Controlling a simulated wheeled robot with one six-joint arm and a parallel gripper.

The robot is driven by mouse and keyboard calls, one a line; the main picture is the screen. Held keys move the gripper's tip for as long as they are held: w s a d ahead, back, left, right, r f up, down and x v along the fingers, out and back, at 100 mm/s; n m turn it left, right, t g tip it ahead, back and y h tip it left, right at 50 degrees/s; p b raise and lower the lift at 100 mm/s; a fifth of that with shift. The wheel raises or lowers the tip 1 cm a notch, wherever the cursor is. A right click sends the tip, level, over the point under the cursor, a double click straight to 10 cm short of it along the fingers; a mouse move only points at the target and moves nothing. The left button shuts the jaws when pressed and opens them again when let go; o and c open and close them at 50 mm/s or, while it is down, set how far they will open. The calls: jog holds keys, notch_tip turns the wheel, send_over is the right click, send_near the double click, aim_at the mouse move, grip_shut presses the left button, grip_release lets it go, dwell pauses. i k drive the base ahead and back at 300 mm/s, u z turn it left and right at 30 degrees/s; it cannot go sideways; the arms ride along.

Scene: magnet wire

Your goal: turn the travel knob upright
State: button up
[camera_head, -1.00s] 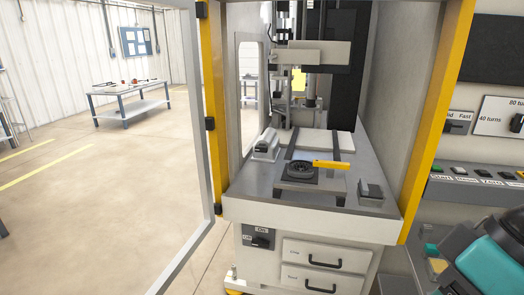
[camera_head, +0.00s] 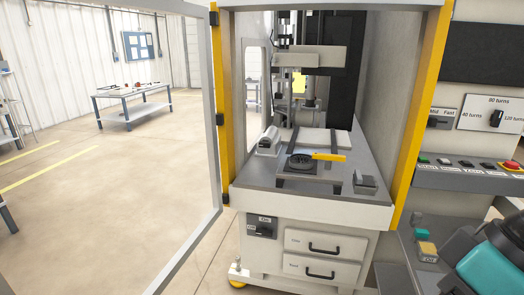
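No knob in view carries a readable "travel" label. On the right panel, a black turns knob (camera_head: 497,118) sits among the marks 40, 80 and 120 turns; it looks close to upright, but it is small. Left of it is a black speed selector (camera_head: 438,121) with "Mid" and "Fast" readable. A black On/Off switch (camera_head: 264,230) is on the cabinet front. Part of my arm, teal and black, shows at the lower right. My gripper's fingers are not in view, so its opening and hold are hidden.
A row of push buttons and a red emergency stop (camera_head: 512,166) lie below the knobs. A yellow-posted frame with an open door (camera_head: 216,110) surrounds the machine table (camera_head: 300,205), which bears a yellow-handled tool (camera_head: 328,156). Open floor lies left, with a bench (camera_head: 132,103) far back.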

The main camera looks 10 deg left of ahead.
aim_at(265, 143)
jog(key=k, duration=1)
jog(key=u, duration=0.65)
jog(key=i, duration=0.6)
jog(key=u, duration=0.65)
jog(key=i, duration=0.8)
jog(key=z, duration=1.05)
jog(key=i, duration=0.9)
jog(key=z, duration=0.4)
